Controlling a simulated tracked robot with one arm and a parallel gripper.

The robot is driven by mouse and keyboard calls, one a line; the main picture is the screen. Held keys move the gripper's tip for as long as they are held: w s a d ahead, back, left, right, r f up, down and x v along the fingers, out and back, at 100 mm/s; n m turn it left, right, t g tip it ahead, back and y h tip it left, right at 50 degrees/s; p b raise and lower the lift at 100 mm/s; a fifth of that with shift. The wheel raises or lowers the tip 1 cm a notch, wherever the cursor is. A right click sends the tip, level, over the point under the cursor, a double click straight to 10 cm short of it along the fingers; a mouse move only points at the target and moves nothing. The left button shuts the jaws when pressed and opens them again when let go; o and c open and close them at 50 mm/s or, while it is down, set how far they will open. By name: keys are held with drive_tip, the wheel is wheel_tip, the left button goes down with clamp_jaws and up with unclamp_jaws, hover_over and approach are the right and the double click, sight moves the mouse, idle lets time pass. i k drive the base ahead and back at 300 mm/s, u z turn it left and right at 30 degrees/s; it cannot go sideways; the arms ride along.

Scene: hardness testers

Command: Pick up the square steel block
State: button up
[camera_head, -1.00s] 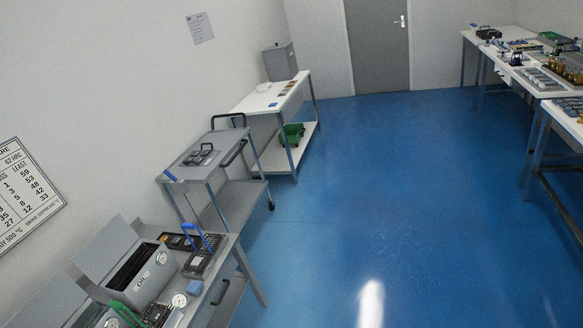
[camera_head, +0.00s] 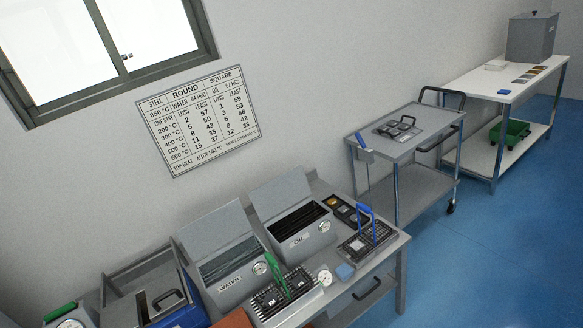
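I cannot make out the square steel block for certain. A small pale piece (camera_head: 358,245) shows in the dark basket with the blue handle (camera_head: 366,222), but its shape is too small to tell. A black tray (camera_head: 345,209) behind that basket holds a small gold piece and a silver one. My gripper is not in view.
On the near bench stand a WATER tank (camera_head: 228,284) and an OIL tank (camera_head: 300,241) with lids raised. A basket with a green handle (camera_head: 274,297) lies in front. A grey cart (camera_head: 410,138) and white table (camera_head: 490,80) stand farther right. Blue floor (camera_head: 480,250) is clear.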

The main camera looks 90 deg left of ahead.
sight(299, 282)
drive_tip(key=u, duration=2.2)
drive_tip(key=k, duration=0.9)
drive_tip(key=u, duration=0.05)
drive_tip(key=i, duration=0.9)
drive_tip(key=z, duration=0.05)
drive_tip(key=k, duration=0.45)
drive_tip(key=u, duration=0.4)
drive_tip(key=i, duration=0.45)
drive_tip(key=u, duration=0.1)
